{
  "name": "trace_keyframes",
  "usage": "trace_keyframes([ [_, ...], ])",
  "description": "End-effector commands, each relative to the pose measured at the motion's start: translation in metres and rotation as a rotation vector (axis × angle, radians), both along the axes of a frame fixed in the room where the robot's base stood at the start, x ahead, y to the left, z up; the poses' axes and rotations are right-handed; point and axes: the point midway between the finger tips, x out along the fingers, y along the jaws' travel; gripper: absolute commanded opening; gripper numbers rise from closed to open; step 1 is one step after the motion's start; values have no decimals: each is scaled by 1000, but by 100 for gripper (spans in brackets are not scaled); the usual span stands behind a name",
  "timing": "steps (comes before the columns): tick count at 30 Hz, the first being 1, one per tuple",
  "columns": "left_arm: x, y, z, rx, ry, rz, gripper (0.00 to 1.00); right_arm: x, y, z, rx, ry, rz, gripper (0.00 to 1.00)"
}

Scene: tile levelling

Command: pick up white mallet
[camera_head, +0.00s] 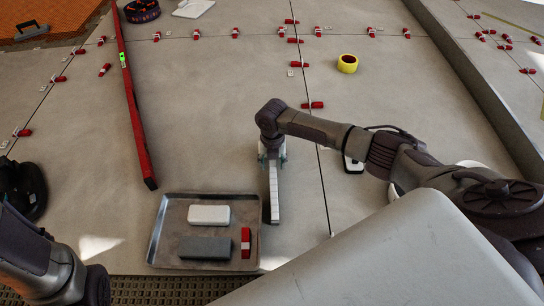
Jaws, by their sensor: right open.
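My right gripper (271,158) is above the floor, just beyond the tray's upper right corner, with its fingers pointing down. It is open. A narrow pale bar with a segmented top (275,198) lies just below it in the picture, along the tray's right side. I cannot tell whether the fingers touch it. I cannot make out a white mallet for certain. A small black-and-white object (353,164) lies to the right, partly hidden by my right arm. Part of my left arm shows at the lower left, but its gripper is out of the picture.
A metal tray (168,223) holds a white block (209,215), a grey block (205,248) and a red piece (245,243). A long red level (134,115) lies to the left. A yellow tape roll (347,63) and several red wedges sit on the tiles. The central floor is mostly clear.

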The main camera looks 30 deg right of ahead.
Motion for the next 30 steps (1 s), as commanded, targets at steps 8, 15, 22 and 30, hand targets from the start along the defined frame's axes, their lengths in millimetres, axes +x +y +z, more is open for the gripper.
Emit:
trace_keyframes([
  [8, 0, 0, -24, 1, 1, -1, 32, -2, 0, -26, 0, -1, 1, 54],
  [15, 0, 0, -23, 1, 1, -1, 32, -2, 0, -25, 0, -1, 0, 36],
  [22, 0, 0, -23, 1, 1, -1, 32, -2, 0, -25, 0, -1, 0, 0],
  [30, 0, 0, -23, 0, 1, 0, 32, -1, 0, -24, 0, -4, 0, 0],
])
